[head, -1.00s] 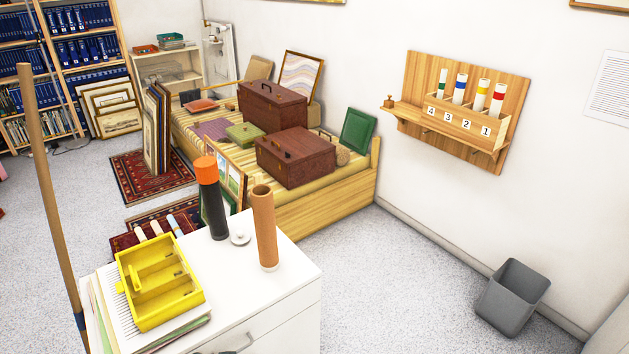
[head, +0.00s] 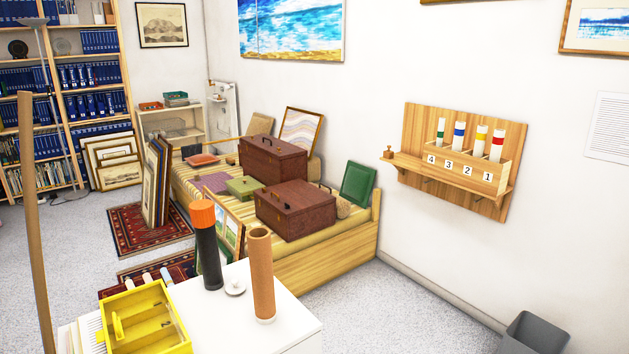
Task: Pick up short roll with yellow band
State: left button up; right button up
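A white roll with a yellow band (head: 480,139) stands upright in the wooden wall rack (head: 415,135), second from the right. It stands between a roll with a blue band (head: 459,134) and one with a red band (head: 497,148); a roll with a green band (head: 440,131) is at the far left. Their lower parts are hidden by the rack's front, labelled 4, 3, 2, 1. Several pale roll ends (head: 147,278) show behind the yellow divided tray (head: 118,327); I cannot make out a yellow band there. Neither of my grippers is in view.
A white cabinet (head: 285,325) in front bears the yellow tray, a black tube with an orange cap (head: 207,255) and a brown tube (head: 262,280). A grey bin (head: 535,335) stands at lower right. Open floor (head: 400,320) lies below the rack.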

aim_at(481, 138)
jog(key=i+l+z, duration=0.1)
jog(key=i+l, duration=0.3)
jog(key=i+l+z, duration=0.1)
jog(key=i+l, duration=0.3)
jog(key=i+l+z, duration=0.1)
jog(key=i+l, duration=0.25)
jog(key=i, duration=0.25)
jog(key=i+l+z, duration=0.1)
jog(key=i+l, duration=0.2)
jog(key=i, duration=0.2)
jog(key=i+l, duration=0.25)
jog(key=i, duration=0.25)
jog(key=i+l+z, duration=0.15)
jog(key=i, duration=0.35)
jog(key=l, duration=0.1)
